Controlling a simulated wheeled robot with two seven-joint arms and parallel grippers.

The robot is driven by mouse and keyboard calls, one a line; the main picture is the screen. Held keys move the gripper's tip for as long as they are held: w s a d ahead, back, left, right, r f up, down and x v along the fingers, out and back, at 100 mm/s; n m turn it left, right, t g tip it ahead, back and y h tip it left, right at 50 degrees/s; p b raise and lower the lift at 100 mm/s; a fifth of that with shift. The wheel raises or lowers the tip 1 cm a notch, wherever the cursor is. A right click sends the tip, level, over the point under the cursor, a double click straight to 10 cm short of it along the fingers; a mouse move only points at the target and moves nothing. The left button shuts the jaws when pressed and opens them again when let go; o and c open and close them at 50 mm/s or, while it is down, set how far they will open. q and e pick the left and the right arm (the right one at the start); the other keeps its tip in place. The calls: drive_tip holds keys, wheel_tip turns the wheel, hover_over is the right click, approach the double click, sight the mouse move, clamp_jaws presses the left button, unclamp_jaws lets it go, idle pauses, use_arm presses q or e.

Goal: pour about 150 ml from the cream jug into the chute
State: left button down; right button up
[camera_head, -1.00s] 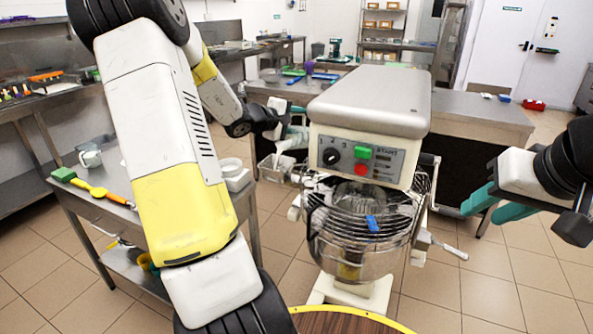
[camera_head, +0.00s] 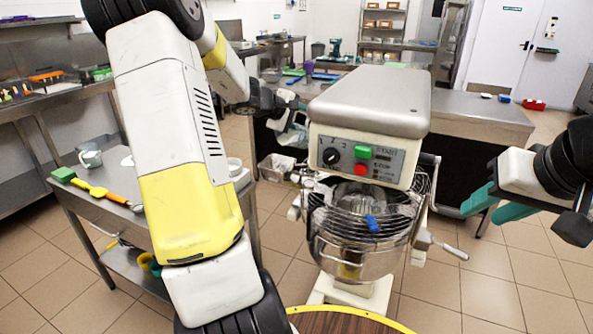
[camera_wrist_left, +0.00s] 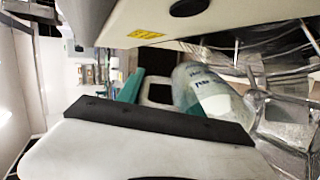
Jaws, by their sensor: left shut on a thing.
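The cream jug (camera_head: 294,137) is a clear vessel, partly hidden by my left gripper in the head view. The left wrist view shows the clear jug (camera_wrist_left: 207,92) with a pale printed label, lying slantwise in the picture. My left gripper (camera_head: 292,117) is shut on the jug, with its teal fingers (camera_wrist_left: 160,92) around the handle side. The chute (camera_head: 275,166) is a clear open box on the left side of the mixing machine, just below and left of the jug. The jug's fill level cannot be told. My right gripper (camera_head: 494,203) is open and empty at the right.
The machine (camera_head: 370,105) has a control panel and a wire-guarded metal bowl (camera_head: 355,245). A steel side table (camera_head: 105,188) at left holds a cup (camera_head: 91,158), a green brush (camera_head: 63,174) and a yellow spoon (camera_head: 98,191). Open tiled floor lies at right.

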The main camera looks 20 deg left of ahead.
use_arm(q)
drive_tip(key=shift+w, duration=0.1)
idle(0.3)
drive_tip(key=shift+w+d+g+b, duration=0.15)
drive_tip(key=shift+w+g+b, duration=0.15)
drive_tip(key=shift+g, duration=0.3)
drive_tip(key=shift+r+g+y, duration=0.4)
drive_tip(key=shift+r+g, duration=0.05)
drive_tip(key=shift+g, duration=0.05)
drive_tip(key=shift+w+d+r+b, duration=0.15)
drive_tip(key=shift+b, duration=0.2)
drive_tip(key=shift+r, duration=0.15)
drive_tip(key=shift+w+d+g+y+b, duration=0.2)
drive_tip(key=shift+w+g+y+b, duration=0.2)
drive_tip(key=shift+g, duration=0.6)
drive_tip(key=w+g+y+b, duration=0.1)
drive_tip(key=g, duration=0.1)
drive_tip(key=w+f+g+y+b, duration=0.1)
drive_tip(key=g, duration=0.1)
drive_tip(key=w+g+b, duration=0.1)
drive_tip(key=w+g, duration=0.1)
drive_tip(key=shift+d+f+g+y, duration=0.4)
